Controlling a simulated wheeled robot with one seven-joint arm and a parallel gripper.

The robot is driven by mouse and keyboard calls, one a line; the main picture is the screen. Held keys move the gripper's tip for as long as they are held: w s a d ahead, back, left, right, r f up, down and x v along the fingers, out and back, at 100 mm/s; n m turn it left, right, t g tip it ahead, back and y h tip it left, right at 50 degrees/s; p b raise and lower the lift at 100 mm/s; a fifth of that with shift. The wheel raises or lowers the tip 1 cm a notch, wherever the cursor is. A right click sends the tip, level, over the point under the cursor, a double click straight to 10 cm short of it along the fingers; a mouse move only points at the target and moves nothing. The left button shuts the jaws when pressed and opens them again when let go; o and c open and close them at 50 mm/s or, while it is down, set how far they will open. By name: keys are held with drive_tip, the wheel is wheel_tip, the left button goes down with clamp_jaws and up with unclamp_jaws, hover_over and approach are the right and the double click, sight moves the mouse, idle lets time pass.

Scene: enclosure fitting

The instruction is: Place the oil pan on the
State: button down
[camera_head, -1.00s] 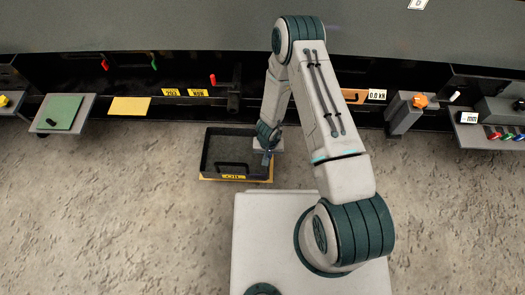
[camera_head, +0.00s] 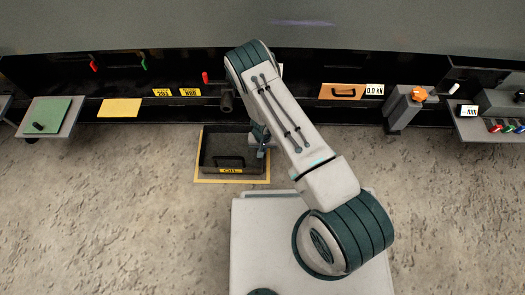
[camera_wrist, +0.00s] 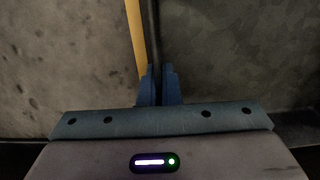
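The oil pan (camera_head: 230,171) is a dark, shallow, open tray with a yellow OIL label on its near wall and a dark handle. In the head view it sits level on the floor inside a yellow square outline (camera_head: 197,165), which shows along its left, near and right sides. My gripper (camera_head: 262,146) is at the pan's right wall. In the wrist view my gripper's two blue fingers (camera_wrist: 158,86) stand close together on either side of the thin dark wall of the pan (camera_wrist: 155,40). A yellow strip of the outline (camera_wrist: 137,35) runs just left of it.
A machine bench runs behind the pan, with a green-topped shelf (camera_head: 46,114), a yellow plate (camera_head: 120,107), an orange panel (camera_head: 342,91) and an orange knob (camera_head: 419,94). A dark cylinder (camera_head: 227,102) juts out above the pan's far side. The concrete floor left of the pan is clear.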

drive_tip(key=shift+f, duration=0.15)
drive_tip(key=c, duration=1.6)
unclamp_jaws()
drive_tip(key=shift+c, duration=0.2)
